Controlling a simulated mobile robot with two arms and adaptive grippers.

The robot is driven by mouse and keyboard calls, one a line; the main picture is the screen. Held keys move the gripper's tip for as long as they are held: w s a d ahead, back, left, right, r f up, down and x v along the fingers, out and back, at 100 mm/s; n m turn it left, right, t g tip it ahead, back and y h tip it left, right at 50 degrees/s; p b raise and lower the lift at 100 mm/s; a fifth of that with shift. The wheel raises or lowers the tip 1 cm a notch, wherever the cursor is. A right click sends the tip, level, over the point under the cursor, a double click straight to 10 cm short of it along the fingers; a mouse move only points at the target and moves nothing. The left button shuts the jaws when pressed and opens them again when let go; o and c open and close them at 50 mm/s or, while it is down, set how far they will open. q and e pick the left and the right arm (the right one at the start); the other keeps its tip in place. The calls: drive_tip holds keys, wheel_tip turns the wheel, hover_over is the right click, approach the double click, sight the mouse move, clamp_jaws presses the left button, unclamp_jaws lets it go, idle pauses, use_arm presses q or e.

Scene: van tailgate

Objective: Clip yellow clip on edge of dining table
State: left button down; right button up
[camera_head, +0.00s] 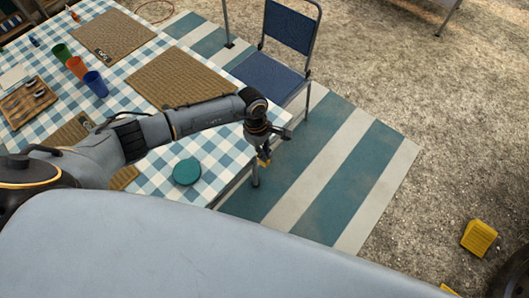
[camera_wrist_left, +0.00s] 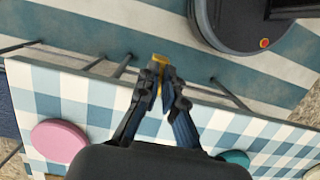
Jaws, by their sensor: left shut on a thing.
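My left gripper (camera_head: 264,154) is shut on a small yellow clip (camera_head: 264,162). The clip also shows between the fingertips in the left wrist view (camera_wrist_left: 160,62). The dining table (camera_head: 207,150) has a blue and white checked cloth. In the left wrist view, the table (camera_wrist_left: 100,92) has its edge running under the fingers, and the clip shows just past that edge, over the striped mat. The clip appears apart from the edge, but its height relative to the tabletop is hard to tell. My right gripper is not in view.
A teal disc (camera_head: 187,172) lies near the table edge; a pink disc (camera_wrist_left: 58,140) shows in the wrist view. Woven placemats (camera_head: 185,78), cups (camera_head: 96,84) and a wooden board (camera_head: 27,103) are on the table. A blue chair (camera_head: 270,76) stands beside it on a striped mat (camera_head: 335,165).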

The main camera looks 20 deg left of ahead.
sight(256, 152)
use_arm(q)
drive_tip(key=shift+a, duration=0.2)
drive_tip(key=shift+w+a+b, duration=0.25)
drive_tip(key=shift+a+b, duration=0.15)
drive_tip(key=shift+a, duration=0.1)
drive_tip(key=shift+w+a, duration=0.1)
drive_tip(key=shift+a, duration=0.2)
idle(0.4)
drive_tip(key=shift+w+a+b, duration=0.15)
drive_tip(key=shift+a+b, duration=0.25)
drive_tip(key=shift+b, duration=0.1)
drive_tip(key=shift+w+a+b, duration=0.2)
drive_tip(key=shift+a+b, duration=0.1)
drive_tip(key=shift+a, duration=0.1)
drive_tip(key=shift+a, duration=0.25)
idle(0.4)
drive_tip(key=c, duration=1.4)
unclamp_jaws()
